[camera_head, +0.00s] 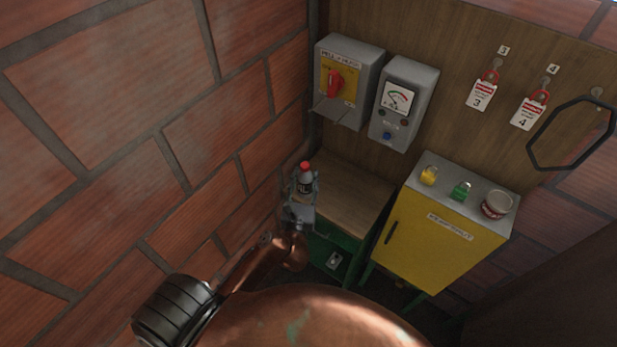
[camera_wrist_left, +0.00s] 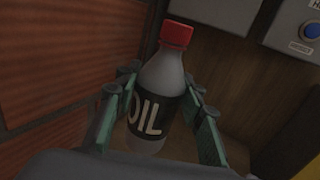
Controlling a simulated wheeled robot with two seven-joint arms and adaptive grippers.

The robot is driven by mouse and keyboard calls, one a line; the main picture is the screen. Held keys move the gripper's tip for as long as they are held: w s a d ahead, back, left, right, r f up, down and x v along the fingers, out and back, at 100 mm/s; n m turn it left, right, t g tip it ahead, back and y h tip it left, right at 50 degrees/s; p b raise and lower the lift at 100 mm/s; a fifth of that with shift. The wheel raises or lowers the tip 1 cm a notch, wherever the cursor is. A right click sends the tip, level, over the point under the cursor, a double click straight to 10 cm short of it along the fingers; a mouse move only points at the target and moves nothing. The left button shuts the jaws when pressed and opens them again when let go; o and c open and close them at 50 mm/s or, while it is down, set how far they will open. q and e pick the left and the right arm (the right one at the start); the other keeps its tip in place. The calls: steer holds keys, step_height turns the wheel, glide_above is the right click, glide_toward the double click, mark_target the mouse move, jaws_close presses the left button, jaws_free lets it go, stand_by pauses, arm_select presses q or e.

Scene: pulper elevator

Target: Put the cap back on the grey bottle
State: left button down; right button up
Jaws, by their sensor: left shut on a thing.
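The grey bottle (camera_head: 304,186) stands upright near the left end of the wooden bench top, close to the brick wall. It also shows in the left wrist view (camera_wrist_left: 160,82), with a black label reading OIL. The red cap (camera_head: 305,166) sits on top of its neck, and it shows there in the wrist view too (camera_wrist_left: 176,35). I cannot tell how tightly it sits. My left gripper (camera_head: 303,181) is shut on the bottle's body, one finger on each side. My right gripper is not in view.
A wooden bench top (camera_head: 352,198) lies right of the bottle. A switch box (camera_head: 349,80) and a gauge box (camera_head: 405,105) hang above.

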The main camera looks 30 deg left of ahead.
arm_select(q)
steer(key=w+a+f, duration=0.4)
steer(key=w+f, duration=0.4)
steer(key=w, duration=0.2)
steer(key=shift+a+b, duration=0.35)
steer(key=shift+w+f, duration=0.1)
steer(key=shift+f, duration=0.05)
steer(key=shift+w+a+f+b, duration=0.1)
steer(key=shift+f+b, duration=0.1)
steer(key=shift+f, duration=0.7)
steer(key=shift+w+f+b, duration=0.1)
steer(key=shift+f+b, duration=0.05)
steer(key=shift+f, duration=0.75)
steer(key=shift+f, duration=0.1)
steer(key=c, duration=1.3)
jaws_free()
steer(key=shift+f, duration=0.1)
steer(key=shift+o, duration=0.2)
